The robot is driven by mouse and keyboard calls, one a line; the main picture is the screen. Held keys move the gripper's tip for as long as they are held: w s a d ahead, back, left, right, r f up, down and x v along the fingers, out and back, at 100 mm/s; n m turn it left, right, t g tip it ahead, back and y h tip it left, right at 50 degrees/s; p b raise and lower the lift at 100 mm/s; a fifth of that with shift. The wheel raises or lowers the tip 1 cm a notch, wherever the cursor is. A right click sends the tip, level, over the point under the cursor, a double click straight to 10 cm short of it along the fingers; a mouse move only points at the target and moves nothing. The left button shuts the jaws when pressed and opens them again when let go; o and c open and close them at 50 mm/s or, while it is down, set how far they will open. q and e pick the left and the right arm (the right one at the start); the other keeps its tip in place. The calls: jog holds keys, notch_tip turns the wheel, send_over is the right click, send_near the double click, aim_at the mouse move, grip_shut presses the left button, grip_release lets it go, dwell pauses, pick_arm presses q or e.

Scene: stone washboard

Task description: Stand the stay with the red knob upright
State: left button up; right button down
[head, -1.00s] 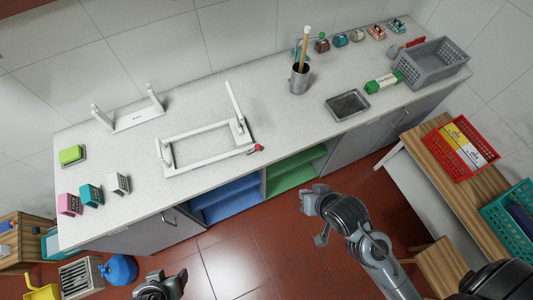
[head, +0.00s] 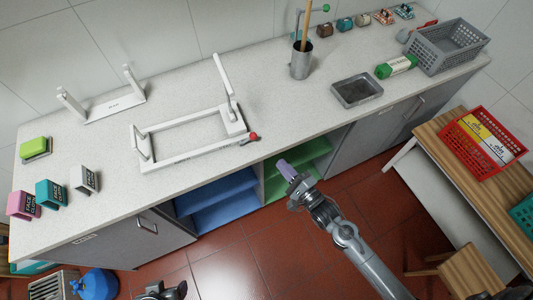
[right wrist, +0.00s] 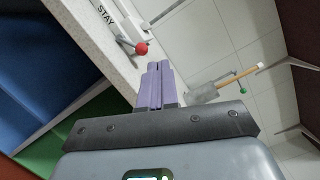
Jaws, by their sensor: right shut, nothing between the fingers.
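A white rectangular frame (head: 188,155) lies on the counter. A white bar (head: 224,76) rises at a lean from its right end, and a short post (head: 140,142) stands at its left end. A red knob (head: 253,136) sits on a short grey lever at the frame's front right corner, low by the counter's front edge. In the right wrist view the red knob (right wrist: 141,48) ends a metal rod beside a "STAY" label. My right gripper (head: 283,167), with purple fingers, is shut and empty, in front of the counter and apart from the knob. My left arm's end (head: 162,292) barely shows.
A metal cup (head: 301,62) holding a wooden stick, a grey tray (head: 356,90) and a grey basket (head: 447,48) stand to the right. A white stand (head: 103,108) is behind the frame. Small boxes (head: 49,194) are at the left. Open shelves (head: 218,199) lie below the counter.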

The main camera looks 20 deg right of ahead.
jog(key=b, duration=0.6)
send_near(264, 148)
notch_tip(264, 148, up, 2)
pick_arm(q)
notch_tip(264, 148, down, 10)
jog(key=b, duration=0.1)
jog(key=shift+r+b, duration=0.15)
jog(key=shift+b, duration=0.2)
pick_arm(e)
jog(key=shift+d+n+t, duration=0.1)
jog(key=shift+n+t, duration=0.2)
jog(key=shift+w+r, duration=0.1)
jog(key=shift+w, duration=0.05)
pick_arm(q)
jog(key=shift+f+b, duration=0.4)
jog(key=shift+b, duration=0.05)
pick_arm(e)
jog(key=shift+x, duration=5)
